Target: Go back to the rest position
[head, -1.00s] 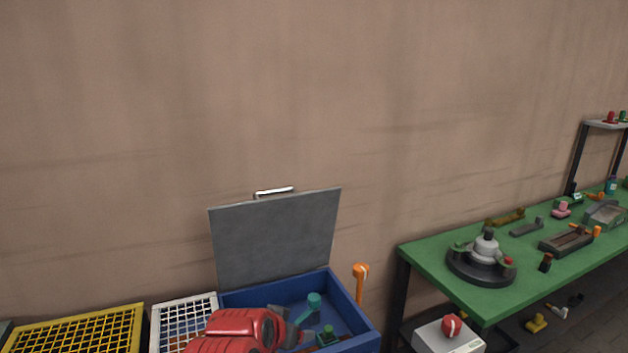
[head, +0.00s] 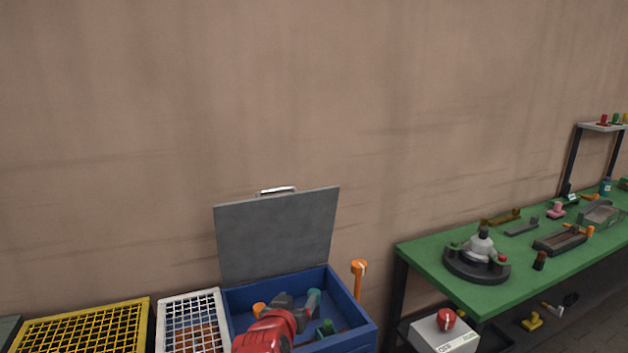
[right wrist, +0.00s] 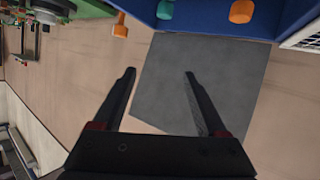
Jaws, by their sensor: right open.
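My right gripper (right wrist: 158,80) is open and empty in the right wrist view, its two dark fingers spread apart against the grey lid (right wrist: 205,65). In the head view my red right arm reaches over the front of the blue box (head: 352,312), with the gripper (head: 292,300) above the box, partly hidden by the arm. The box's grey lid (head: 277,237) stands open against the wall. Teal and orange items lie in the box; an orange piece (right wrist: 241,11) and a teal piece (right wrist: 166,9) also show in the right wrist view. My left gripper is not in view.
A white wire crate (head: 190,297) and a yellow wire crate (head: 140,325) stand left of the box. An orange-handled tool (head: 358,268) stands upright at its right. A green workbench (head: 430,254) with several parts is at the right, a white box (head: 445,338) below it.

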